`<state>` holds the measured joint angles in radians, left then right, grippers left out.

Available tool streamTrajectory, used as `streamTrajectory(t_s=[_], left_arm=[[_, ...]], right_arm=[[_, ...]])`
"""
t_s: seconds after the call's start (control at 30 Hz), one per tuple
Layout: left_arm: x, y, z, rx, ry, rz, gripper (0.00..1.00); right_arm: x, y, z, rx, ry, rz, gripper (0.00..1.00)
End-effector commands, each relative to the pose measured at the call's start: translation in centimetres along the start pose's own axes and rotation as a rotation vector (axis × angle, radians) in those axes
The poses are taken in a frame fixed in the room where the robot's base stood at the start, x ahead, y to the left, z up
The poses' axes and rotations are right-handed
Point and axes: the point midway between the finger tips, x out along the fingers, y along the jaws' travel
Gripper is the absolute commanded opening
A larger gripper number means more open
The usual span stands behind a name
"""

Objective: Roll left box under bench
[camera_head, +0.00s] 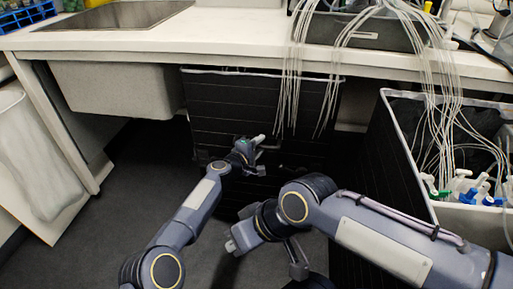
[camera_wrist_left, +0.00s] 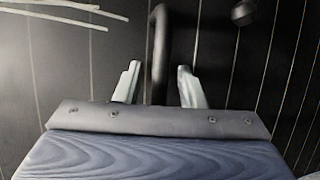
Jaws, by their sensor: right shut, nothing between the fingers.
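The left box (camera_head: 232,112) is a tall black box with thin pale lines and a white rim. It stands upright beneath the bench's front edge. My left gripper (camera_head: 254,153) is at its front face. In the left wrist view, the fingers (camera_wrist_left: 158,84) are apart, with a dark handle bar (camera_wrist_left: 159,45) between them. A clear gap shows on each side of the bar. My right gripper (camera_head: 236,242) is low, in front of the left box, shut and empty; its fingertips are hard to make out.
The bench (camera_head: 230,39) spans the back, with a sink basin (camera_head: 110,88) at left. A second black box (camera_head: 385,150) holding tubes and bottles stands at right. Pale tubes (camera_head: 296,75) hang over the left box's front. Dark floor (camera_head: 125,205) is clear at left.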

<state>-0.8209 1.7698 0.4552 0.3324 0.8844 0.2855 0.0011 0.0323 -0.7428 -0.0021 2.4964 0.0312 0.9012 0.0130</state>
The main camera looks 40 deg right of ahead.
Motion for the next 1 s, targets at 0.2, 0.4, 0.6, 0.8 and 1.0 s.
streamTrajectory(t_s=[0.2,0.4,0.6,0.8,1.0], left_arm=[[-0.9,-0.4,-0.6,-0.013,0.008,-0.001,0.36],[-2.9,0.2,0.0,-0.006,-0.003,0.002,0.36],[-5.4,-0.1,-0.1,-0.004,-0.001,0.003,0.36],[-7.2,-0.1,-0.1,-0.002,0.0,0.0,0.36],[-7.8,0.1,0.0,0.001,0.001,0.001,0.36]], right_arm=[[0.1,0.1,0.1,0.0,0.0,0.0,0.0],[0.3,0.1,0.1,0.0,0.0,0.0,0.0],[1.5,0.7,0.8,0.0,0.0,0.0,0.0],[1.9,0.9,1.0,0.0,0.0,0.0,0.0],[2.0,0.9,1.0,0.0,0.0,0.0,0.0]])
